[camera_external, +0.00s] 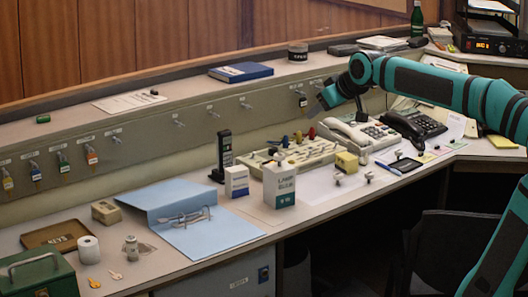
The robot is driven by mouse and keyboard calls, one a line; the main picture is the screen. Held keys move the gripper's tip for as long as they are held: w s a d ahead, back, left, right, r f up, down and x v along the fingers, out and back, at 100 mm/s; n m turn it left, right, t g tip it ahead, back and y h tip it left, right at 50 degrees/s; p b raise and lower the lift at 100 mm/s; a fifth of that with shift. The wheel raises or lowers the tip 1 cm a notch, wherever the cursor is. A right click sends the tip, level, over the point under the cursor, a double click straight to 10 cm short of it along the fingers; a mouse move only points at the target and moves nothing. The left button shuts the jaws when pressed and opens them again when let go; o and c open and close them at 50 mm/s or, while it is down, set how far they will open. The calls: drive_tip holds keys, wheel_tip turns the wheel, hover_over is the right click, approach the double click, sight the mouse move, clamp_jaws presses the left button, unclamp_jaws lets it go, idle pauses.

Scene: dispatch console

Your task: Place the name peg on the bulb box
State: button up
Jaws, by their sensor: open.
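The bulb box (280,187) is a white upright carton with dark lettering and a green lower band, standing on the desk right of the blue folder. I cannot tell for certain which small piece is the name peg. Small pale knob-like pieces (338,179) lie right of the box. My gripper (322,103) is open, above and behind the tray near the back panel, apart from the box; its fingertips are small and hard to make out.
A smaller white carton (237,181) and a black upright handset (223,157) stand left of the box. The pale tray (325,154), a yellow block (346,162) and telephones (358,132) crowd the right. The blue folder (212,228) lies open at left.

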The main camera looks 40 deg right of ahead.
drive_tip(key=s+a+r+t, duration=0.1)
drive_tip(key=s+t, duration=0.2)
drive_tip(key=s, duration=0.7)
drive_tip(key=s+a+r+m+t, duration=0.1)
drive_tip(key=s+t, duration=0.3)
drive_tip(key=s, duration=0.6)
drive_tip(key=shift+s+r+m+t, duration=0.2)
drive_tip(key=shift+r+m+t, duration=0.1)
drive_tip(key=shift+r, duration=0.35)
